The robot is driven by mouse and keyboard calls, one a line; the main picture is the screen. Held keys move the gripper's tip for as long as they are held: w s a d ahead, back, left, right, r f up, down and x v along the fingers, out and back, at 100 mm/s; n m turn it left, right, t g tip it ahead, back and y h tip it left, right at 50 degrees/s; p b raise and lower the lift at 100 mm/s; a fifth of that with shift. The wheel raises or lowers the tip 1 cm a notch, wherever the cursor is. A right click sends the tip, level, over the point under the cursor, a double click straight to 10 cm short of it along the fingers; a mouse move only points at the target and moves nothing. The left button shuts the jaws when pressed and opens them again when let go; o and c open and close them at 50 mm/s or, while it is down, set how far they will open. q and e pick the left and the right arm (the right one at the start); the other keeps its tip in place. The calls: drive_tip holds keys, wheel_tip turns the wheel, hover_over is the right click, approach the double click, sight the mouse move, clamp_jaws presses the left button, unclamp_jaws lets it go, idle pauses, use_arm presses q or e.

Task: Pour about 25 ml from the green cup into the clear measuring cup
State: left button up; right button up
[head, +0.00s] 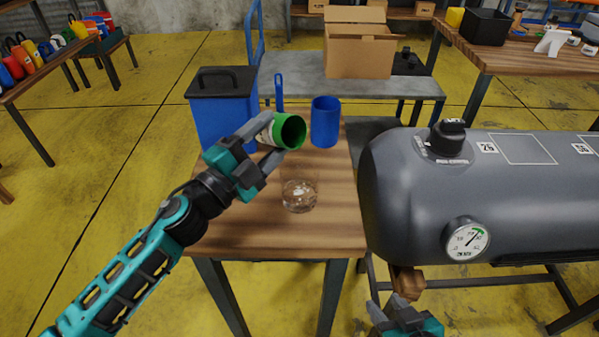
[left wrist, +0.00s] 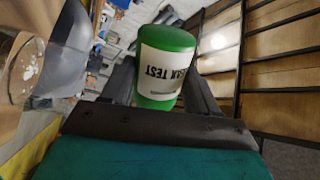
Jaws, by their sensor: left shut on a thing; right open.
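The green cup (head: 291,132) is held on its side in my left gripper (head: 262,150), tilted with its open mouth toward the camera and to the right. In the left wrist view the green cup (left wrist: 165,62) sits between the two fingers, with a white label reading "TEST" in part. The clear measuring cup (head: 299,195) stands on the small wooden table, below the green cup and apart from it. It seems to hold a little clear liquid. No stream between the cups is visible.
On the wooden table (head: 235,235), a blue lidded box (head: 222,110) and a blue cup (head: 325,122) stand behind the green cup. A large grey tank (head: 410,200) with a gauge fills the right side. A cardboard box (head: 358,48) sits on a grey bench behind.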

use_arm(q)
drive_tip(key=shift+f, duration=0.2)
drive_tip(key=shift+r+m, duration=0.15)
drive_tip(key=shift+m, duration=0.15)
drive_tip(key=shift+w, duration=0.1)
idle(0.8)
drive_tip(key=shift+r+m+h, duration=0.15)
drive_tip(key=shift+m+h, duration=0.15)
drive_tip(key=shift+m, duration=0.3)
idle(0.5)
